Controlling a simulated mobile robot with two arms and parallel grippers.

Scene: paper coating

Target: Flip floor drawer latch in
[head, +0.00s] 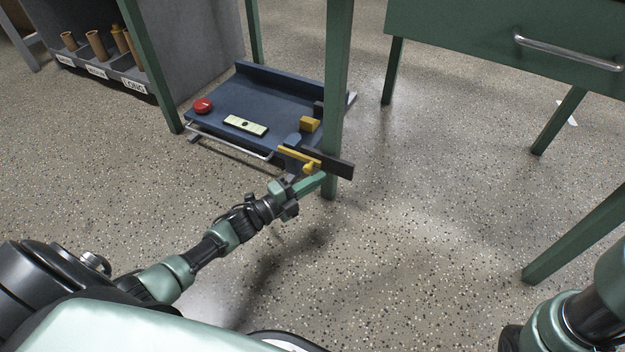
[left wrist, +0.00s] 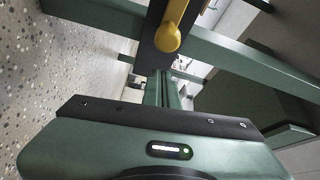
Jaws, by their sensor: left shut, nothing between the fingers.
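The floor drawer (head: 262,92) is a low dark blue tray beneath the green table. A yellow latch bar with a rounded knob (head: 312,167) sits at its near right corner, beside a dark plate (head: 338,165). The yellow knob (left wrist: 168,36) also shows at the top of the left wrist view, against a dark plate. My left gripper (head: 316,181) is shut and empty, just below the knob in the head view. Its green fingers also show in the left wrist view (left wrist: 161,88). I cannot tell whether they touch the latch. My right gripper is out of view.
A green table leg (head: 338,90) stands right at the latch. The drawer carries a red disc (head: 203,105), a pale strip (head: 245,125) and a yellow block (head: 309,124). A metal bar handle (head: 228,142) runs along its front. Open speckled floor lies to the right.

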